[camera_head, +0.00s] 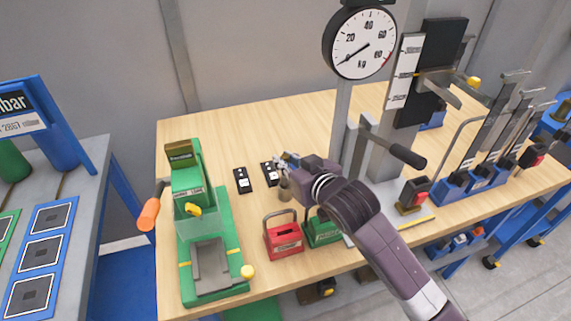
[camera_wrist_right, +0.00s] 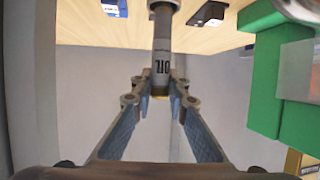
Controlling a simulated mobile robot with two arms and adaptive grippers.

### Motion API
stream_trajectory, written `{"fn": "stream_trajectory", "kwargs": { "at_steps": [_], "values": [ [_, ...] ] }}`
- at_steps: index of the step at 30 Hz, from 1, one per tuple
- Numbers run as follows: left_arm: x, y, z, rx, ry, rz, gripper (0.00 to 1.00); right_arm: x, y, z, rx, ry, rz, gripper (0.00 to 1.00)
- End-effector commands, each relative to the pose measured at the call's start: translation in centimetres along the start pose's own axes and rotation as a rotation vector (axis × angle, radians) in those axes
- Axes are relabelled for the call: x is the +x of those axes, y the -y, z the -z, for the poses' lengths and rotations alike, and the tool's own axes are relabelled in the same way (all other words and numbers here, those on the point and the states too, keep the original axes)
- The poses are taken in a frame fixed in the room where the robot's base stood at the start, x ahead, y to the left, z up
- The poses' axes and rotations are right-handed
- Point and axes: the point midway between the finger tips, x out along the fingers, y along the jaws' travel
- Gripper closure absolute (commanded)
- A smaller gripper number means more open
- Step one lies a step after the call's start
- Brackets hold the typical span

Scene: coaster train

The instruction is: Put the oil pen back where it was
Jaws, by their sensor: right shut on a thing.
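The oil pen (camera_wrist_right: 161,52), a grey tube marked "OIL", is between the fingers of my right gripper (camera_wrist_right: 160,90) in the right wrist view. The gripper is shut on it. In the head view my right gripper (camera_head: 286,164) is over the middle of the wooden table, close to a black block with a white label (camera_head: 268,174). The gripper and wrist partly hide the pen there. I cannot tell whether the pen touches anything below. My left gripper is not in view.
A second black block (camera_head: 243,181) lies to the left. A red holder (camera_head: 284,241) and a green holder (camera_head: 322,233) stand in front. A green machine (camera_head: 215,245) stands left, and a dial gauge column (camera_head: 343,115) rises behind my arm. The table's back left is clear.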

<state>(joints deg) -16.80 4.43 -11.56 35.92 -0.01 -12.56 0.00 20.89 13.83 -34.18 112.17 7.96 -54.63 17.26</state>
Motion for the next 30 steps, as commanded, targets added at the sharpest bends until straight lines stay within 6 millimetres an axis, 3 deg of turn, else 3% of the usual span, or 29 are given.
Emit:
{"fn": "stream_trajectory", "kwargs": {
  "at_steps": [4, 15, 16, 20, 30],
  "values": [
    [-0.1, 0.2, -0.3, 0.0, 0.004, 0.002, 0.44, 0.6, -0.1, -1.4, -0.001, 0.0, -0.001, 1.0],
    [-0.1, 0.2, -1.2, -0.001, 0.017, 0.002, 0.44, 0.7, 0.0, -1.8, 0.0, 0.0, -0.001, 1.0],
    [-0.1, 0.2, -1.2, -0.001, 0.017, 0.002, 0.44, 0.7, 0.0, -1.8, 0.0, 0.0, -0.001, 0.84],
    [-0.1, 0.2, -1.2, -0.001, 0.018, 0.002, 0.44, 0.7, 0.0, -1.8, 0.0, 0.0, -0.001, 0.69],
    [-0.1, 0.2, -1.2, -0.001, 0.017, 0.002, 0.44, 0.6, 0.0, -1.4, -0.001, -0.002, 0.0, 0.68]
  ]
}}
